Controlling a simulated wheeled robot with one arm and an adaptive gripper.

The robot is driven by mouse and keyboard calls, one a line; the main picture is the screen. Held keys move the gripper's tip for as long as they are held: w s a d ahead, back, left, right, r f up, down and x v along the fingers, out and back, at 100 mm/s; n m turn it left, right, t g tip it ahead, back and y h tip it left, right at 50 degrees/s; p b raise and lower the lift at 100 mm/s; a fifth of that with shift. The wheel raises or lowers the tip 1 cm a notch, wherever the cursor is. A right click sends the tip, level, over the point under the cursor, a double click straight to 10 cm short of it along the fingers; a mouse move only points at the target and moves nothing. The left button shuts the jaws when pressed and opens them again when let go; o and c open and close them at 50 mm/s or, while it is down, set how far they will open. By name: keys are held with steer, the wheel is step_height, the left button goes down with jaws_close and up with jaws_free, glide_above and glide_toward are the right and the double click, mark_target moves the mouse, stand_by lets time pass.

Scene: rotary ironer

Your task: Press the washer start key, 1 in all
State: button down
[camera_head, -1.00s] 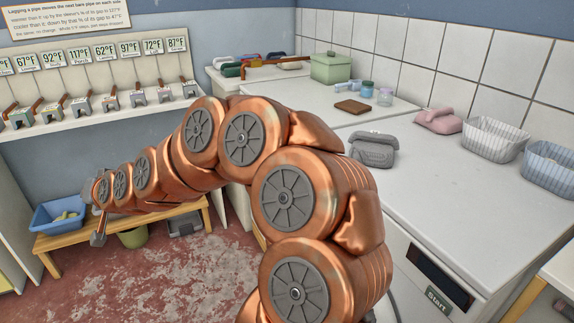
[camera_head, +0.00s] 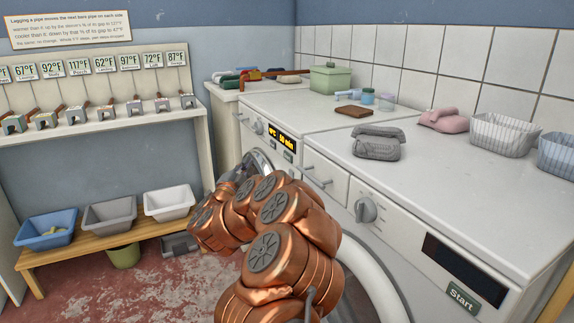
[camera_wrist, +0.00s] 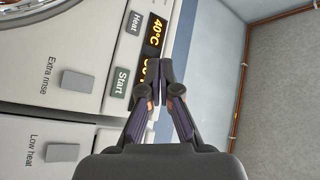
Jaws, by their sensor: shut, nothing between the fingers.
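In the wrist view, the washer start key (camera_wrist: 121,80) is a dark key lettered "Start" on the white front panel. The lit display (camera_wrist: 155,38) reads 40°C, its other half partly hidden by my fingers. My gripper (camera_wrist: 166,70) is shut and empty, its tips in front of the display, to the picture's right of the start key. Whether they touch the panel I cannot tell. In the head view, the washer's lit display (camera_head: 281,138) shows on the farther machine, and my folded arm mostly hides my gripper.
A Heat key (camera_wrist: 135,20) and an Extra rinse key (camera_wrist: 80,81) share the washer's panel. The nearer machine has another Start key (camera_head: 462,297) and a dark display (camera_head: 464,272). A grey cloth bundle (camera_head: 377,142) and baskets (camera_head: 505,135) stand on top.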

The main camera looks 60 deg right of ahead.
mark_target(288, 157)
steer(key=shift+s+d+f+m+g, duration=0.3)
steer(key=shift+s+d, duration=0.1)
steer(key=shift+s, duration=0.25)
steer(key=s+d+b, duration=0.2)
steer(key=s+d, duration=0.2)
steer(key=d, duration=0.3)
steer(key=shift+s+d+b, duration=0.15)
steer(key=shift+s+b, duration=0.15)
steer(key=shift+s, duration=0.1)
